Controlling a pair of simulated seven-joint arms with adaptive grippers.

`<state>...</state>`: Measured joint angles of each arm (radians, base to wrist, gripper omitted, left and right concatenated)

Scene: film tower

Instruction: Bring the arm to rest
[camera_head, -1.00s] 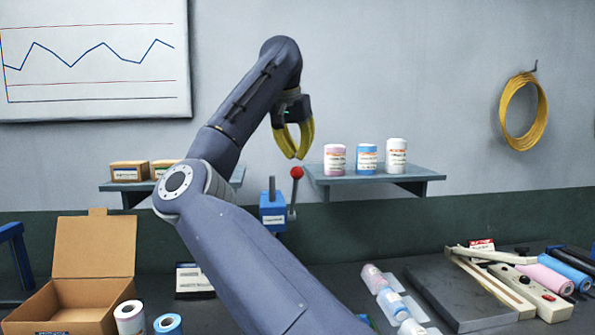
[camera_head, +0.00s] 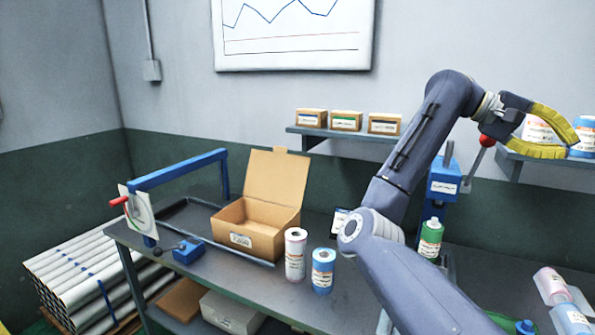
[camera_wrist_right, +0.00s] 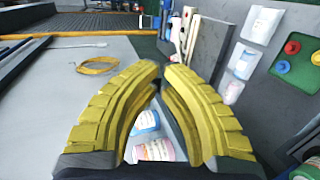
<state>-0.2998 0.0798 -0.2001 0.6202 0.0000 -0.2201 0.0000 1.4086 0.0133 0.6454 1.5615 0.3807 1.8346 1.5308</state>
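My right arm rises from the lower right in the head view and bends over at a raised elbow. Its right gripper (camera_head: 570,148) has yellow curved fingers and points to the right, in front of the right wall shelf. The fingertips nearly meet, with only a slit between them, and nothing is held. In the right wrist view the gripper (camera_wrist_right: 163,68) is also empty, its fingers bowed around a gap. A pink-labelled bottle (camera_wrist_right: 157,150) and a blue-labelled one (camera_wrist_right: 146,121) show beyond that gap. My left arm and gripper are not in view.
An open cardboard box (camera_head: 262,222) stands on the bench by pink (camera_head: 296,255) and blue (camera_head: 322,271) rolls. A blue lever press (camera_head: 443,182) and green bottle (camera_head: 430,238) are near my arm. Small boxes sit on the left shelf (camera_head: 345,134). White tubes (camera_head: 80,275) lie at left.

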